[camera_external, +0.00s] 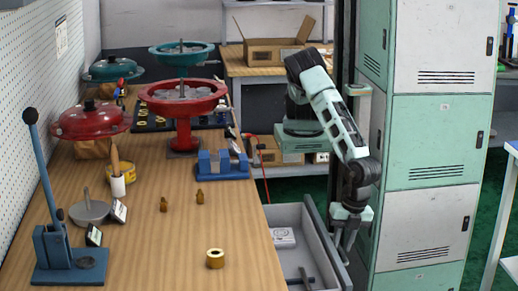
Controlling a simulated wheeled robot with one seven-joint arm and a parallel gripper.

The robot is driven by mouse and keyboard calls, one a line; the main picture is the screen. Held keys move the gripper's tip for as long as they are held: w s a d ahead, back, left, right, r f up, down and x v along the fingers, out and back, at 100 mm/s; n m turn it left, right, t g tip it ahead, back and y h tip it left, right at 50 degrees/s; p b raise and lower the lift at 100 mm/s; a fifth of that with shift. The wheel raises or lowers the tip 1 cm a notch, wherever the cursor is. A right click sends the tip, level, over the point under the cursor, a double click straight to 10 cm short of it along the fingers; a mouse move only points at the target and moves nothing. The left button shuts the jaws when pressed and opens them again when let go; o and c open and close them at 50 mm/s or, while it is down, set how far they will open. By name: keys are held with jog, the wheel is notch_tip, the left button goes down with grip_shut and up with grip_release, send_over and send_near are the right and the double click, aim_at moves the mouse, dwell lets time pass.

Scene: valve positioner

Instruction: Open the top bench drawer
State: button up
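The bench drawer (291,217) is a grey open-topped box standing out from the right side of the wooden bench. Its inside shows a pale boxed item (282,238) and a dark tool (305,279). The drawer's near end is cut off by the picture's bottom edge. My gripper (343,254) points down at the drawer's outer front panel, on its right side. The fingers are small and dark here, so I cannot tell if they are shut on a handle. The handle itself is not visible.
The wooden bench (165,250) carries a blue lever press (65,255), red and teal valve wheels, a blue fixture (222,165) and a brass ring (215,258). Green and white lockers (428,150) stand close right of my arm. A shelf with cardboard boxes (270,50) is behind.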

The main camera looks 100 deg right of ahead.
jog(key=shift+o, duration=0.3)
jog(key=shift+r, duration=0.1)
notch_tip(320, 180, up, 7)
jog(key=s+p, duration=0.1)
jog(key=p, duration=0.3)
jog(key=shift+s+p, duration=0.25)
jog(key=shift+p, duration=0.05)
jog(key=shift+r, duration=0.1)
